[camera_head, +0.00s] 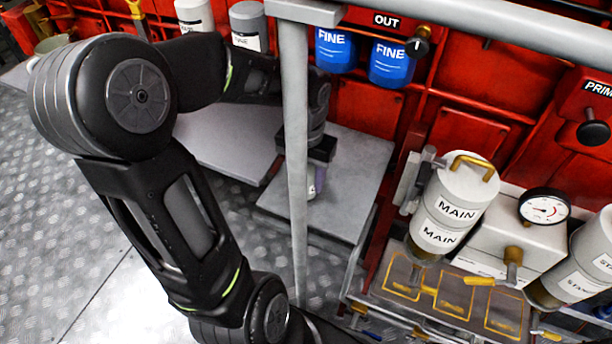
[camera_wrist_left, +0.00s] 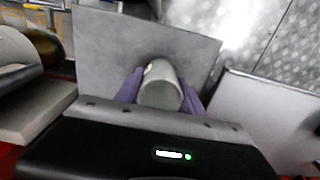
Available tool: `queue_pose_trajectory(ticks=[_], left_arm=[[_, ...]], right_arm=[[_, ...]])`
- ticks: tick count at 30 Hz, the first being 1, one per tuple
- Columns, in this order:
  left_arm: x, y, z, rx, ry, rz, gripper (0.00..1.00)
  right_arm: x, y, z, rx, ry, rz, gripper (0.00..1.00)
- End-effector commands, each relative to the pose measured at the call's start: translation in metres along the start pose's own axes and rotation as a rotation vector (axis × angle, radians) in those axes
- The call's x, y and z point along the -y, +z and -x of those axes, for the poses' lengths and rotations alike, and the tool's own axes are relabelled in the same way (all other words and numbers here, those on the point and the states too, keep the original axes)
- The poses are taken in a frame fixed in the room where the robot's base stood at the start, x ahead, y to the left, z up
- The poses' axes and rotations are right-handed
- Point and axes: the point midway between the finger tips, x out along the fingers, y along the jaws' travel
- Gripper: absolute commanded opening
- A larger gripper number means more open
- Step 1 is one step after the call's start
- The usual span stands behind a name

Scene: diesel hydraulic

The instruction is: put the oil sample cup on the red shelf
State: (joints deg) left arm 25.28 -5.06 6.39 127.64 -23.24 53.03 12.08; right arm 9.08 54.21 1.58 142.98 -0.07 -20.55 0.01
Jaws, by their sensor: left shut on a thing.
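The oil sample cup, a pale grey-white cylinder (camera_wrist_left: 160,88), sits between the two purple fingers of my left gripper (camera_wrist_left: 160,95) in the left wrist view. The gripper is shut on it. In the head view my left gripper (camera_head: 315,182) is behind the grey post, low over a grey platform (camera_head: 345,205), with the cup mostly hidden. I cannot tell whether the cup touches the platform. I cannot clearly make out a red shelf; red panels (camera_head: 465,135) stand behind the platform. My right gripper is not in view.
A grey vertical post (camera_head: 296,150) stands in front of my left gripper. Blue FINE filters (camera_head: 391,65) hang behind. White MAIN canisters (camera_head: 458,205) and a gauge (camera_head: 544,208) stand at the right. A second grey surface (camera_head: 225,140) lies left of the platform.

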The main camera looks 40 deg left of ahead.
Motion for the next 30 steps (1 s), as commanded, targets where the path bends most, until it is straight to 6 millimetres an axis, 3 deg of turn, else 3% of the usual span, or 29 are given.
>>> queue_pose_trajectory(ticks=[3,4,12,23,30], left_arm=[[0.0,0.0,-0.004,0.0,0.0,0.0,0.06],[0.0,0.0,-0.004,0.0,0.0,0.0,0.46],[0.0,0.0,-0.003,0.0,0.0,0.0,0.67],[0.0,-0.001,0.005,-0.002,0.0,0.0,0.67],[0.0,-0.001,0.041,-0.005,0.0,0.001,0.67]], right_arm=[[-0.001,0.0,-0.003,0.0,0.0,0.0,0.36],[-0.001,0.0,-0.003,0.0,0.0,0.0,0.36],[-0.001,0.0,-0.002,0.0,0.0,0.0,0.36],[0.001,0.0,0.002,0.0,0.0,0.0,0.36],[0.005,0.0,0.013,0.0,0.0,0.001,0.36]])
